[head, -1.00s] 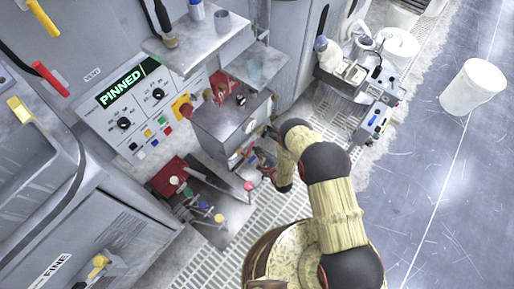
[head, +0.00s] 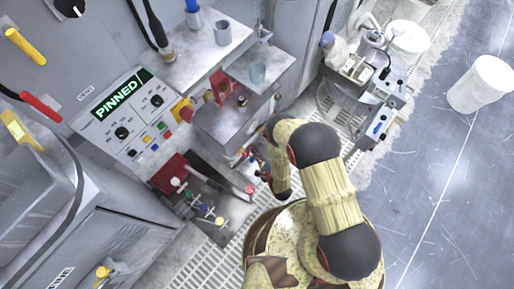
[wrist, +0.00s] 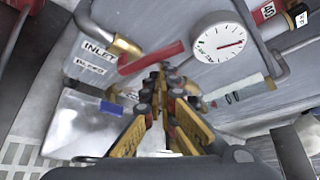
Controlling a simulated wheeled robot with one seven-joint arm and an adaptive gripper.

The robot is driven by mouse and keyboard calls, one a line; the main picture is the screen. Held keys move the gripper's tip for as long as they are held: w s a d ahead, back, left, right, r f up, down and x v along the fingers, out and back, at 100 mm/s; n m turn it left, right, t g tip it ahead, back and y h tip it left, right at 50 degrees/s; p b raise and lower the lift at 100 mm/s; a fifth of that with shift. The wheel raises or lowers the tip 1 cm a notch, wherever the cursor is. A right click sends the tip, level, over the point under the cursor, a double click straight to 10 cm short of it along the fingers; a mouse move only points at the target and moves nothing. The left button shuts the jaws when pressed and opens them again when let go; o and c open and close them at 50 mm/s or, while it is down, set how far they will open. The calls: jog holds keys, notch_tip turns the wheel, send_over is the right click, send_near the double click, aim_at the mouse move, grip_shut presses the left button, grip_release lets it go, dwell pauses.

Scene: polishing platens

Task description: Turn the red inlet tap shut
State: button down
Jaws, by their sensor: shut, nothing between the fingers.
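In the wrist view the red inlet tap handle (wrist: 152,58) is a long red lever. It slants up to the right from beside a brass fitting (wrist: 125,46), near the label INLET (wrist: 97,49). My gripper (wrist: 162,80) is shut and empty, its yellow and black fingers pointing at the panel. Its tips are just below the middle of the red handle; I cannot tell whether they touch it. In the head view my gripper (head: 264,174) is small, beside the front of the grey metal box (head: 222,128), and my arm partly hides that area.
A round pressure gauge (wrist: 218,44) sits right of the handle. A blue-marked part (wrist: 111,107) is left of my fingers, and pipes run at the right. In the head view, several coloured-knob levers on a metal plate (head: 232,211) stand near my gripper.

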jog(key=shift+s+a+r, duration=0.2)
jog(key=shift+s+a, duration=0.1)
jog(key=shift+s, duration=0.05)
dwell(0.6)
